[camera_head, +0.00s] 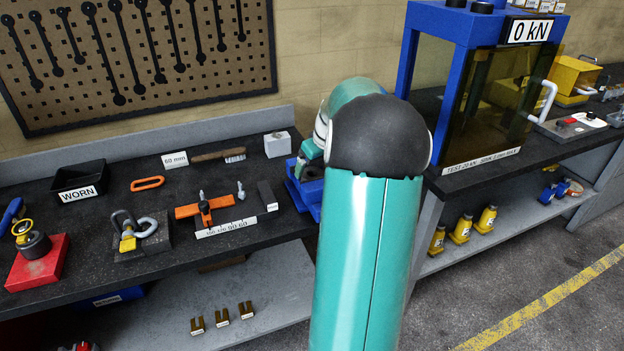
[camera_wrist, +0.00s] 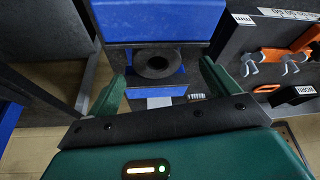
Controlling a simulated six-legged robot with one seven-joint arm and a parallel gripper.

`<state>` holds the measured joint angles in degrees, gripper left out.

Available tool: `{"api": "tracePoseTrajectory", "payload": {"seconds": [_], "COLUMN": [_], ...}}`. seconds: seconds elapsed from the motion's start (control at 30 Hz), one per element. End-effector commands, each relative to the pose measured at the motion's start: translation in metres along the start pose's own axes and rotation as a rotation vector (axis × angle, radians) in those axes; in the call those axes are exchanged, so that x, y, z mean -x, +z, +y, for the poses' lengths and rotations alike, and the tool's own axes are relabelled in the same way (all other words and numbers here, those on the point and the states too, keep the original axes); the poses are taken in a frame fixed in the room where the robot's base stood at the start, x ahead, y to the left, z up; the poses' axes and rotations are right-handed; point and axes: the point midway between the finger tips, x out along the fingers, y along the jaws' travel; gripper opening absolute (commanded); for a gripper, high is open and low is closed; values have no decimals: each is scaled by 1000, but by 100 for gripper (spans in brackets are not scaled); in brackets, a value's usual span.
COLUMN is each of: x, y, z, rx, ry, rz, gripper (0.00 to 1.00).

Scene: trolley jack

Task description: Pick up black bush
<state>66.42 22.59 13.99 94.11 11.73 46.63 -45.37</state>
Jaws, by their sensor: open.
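The black bush (camera_wrist: 158,65) is a dark ring with a hole in its middle, resting on a blue block (camera_wrist: 190,73). In the head view a dark round part that looks like the same bush (camera_head: 312,173) sits on the blue block (camera_head: 303,195), partly behind my arm. My gripper (camera_wrist: 161,74) shows in the wrist view with its two green fingers spread apart, one on each side of the bush in the picture. Nothing is held. The height of the fingers above the bush is hard to tell.
A blue-framed test press (camera_head: 478,30) stands to the right. A red block (camera_head: 38,264) with a dark cylinder stands at far left.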

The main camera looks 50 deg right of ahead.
Motion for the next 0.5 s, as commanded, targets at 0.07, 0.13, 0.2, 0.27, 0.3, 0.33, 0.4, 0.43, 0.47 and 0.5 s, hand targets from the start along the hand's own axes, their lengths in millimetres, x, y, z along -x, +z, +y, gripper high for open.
{"api": "tracePoseTrajectory", "payload": {"seconds": [0.07, 0.13, 0.2, 0.27, 0.3, 0.33, 0.4, 0.43, 0.47, 0.5], "x": [-6, -15, -26, -35, -41, -45, -50, -51, -51, -51], "y": [1, 2, 2, 2, 2, 2, 1, 1, 1, 1], "z": [1, 2, 4, 5, 4, 4, 4, 4, 4, 4], "rx": [-1, -1, -2, -2, -1, -1, 0, 0, 0, 0], "ry": [-1, -3, -2, -3, -3, -2, -1, -1, 0, 0], "rz": [-2, -3, -3, -3, -2, -2, -1, 0, 0, 0], "gripper": [87, 87, 87, 87, 87, 87, 87, 87, 87, 87]}}
